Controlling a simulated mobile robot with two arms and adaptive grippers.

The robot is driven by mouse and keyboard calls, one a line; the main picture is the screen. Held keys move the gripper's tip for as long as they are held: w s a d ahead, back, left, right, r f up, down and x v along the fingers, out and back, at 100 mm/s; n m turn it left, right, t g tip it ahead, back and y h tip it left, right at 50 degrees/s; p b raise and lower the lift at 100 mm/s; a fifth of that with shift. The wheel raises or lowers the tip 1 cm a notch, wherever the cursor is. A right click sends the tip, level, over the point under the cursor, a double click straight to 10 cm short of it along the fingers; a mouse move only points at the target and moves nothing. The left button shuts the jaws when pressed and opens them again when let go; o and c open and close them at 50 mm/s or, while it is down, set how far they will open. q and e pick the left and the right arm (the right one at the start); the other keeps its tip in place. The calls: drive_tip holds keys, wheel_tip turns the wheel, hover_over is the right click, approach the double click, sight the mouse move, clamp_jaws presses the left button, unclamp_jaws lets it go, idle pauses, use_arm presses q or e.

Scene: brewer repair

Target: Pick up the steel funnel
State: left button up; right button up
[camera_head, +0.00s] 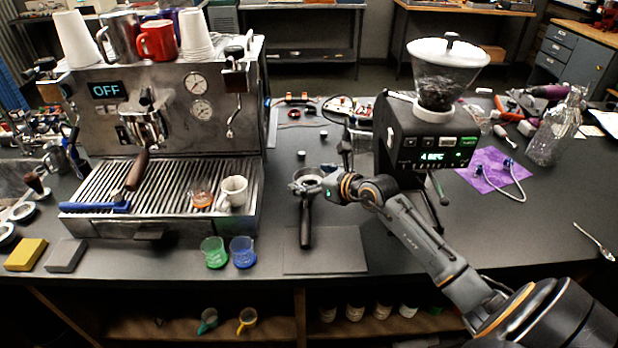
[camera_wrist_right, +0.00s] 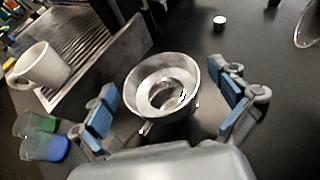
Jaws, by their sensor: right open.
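The steel funnel (camera_wrist_right: 135,88) is a shiny ring with sloped walls, below the wrist camera. In the head view the funnel (camera_head: 306,174) appears to sit on top of a portafilter (camera_head: 305,228) whose black handle points toward the counter's front edge. My right gripper (camera_wrist_right: 167,100) is open, with one blue-padded finger on each side of the funnel and visible gaps between pads and rim. In the head view my right gripper (camera_head: 322,186) is at the funnel's right side, its fingers partly unclear. My left gripper is not in view.
The espresso machine (camera_head: 160,165) stands left, with a white cup (camera_head: 233,192) on its tray. Green (camera_head: 214,252) and blue (camera_head: 243,252) cups stand in front. The grinder (camera_head: 425,150) stands behind my right arm. A flat dark mat (camera_head: 335,250) lies at the counter's front.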

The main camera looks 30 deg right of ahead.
drive_tip(key=shift+w, duration=0.15)
drive_tip(key=c, duration=1.3)
drive_tip(key=shift+o, duration=0.2)
drive_tip(key=shift+r, duration=0.1)
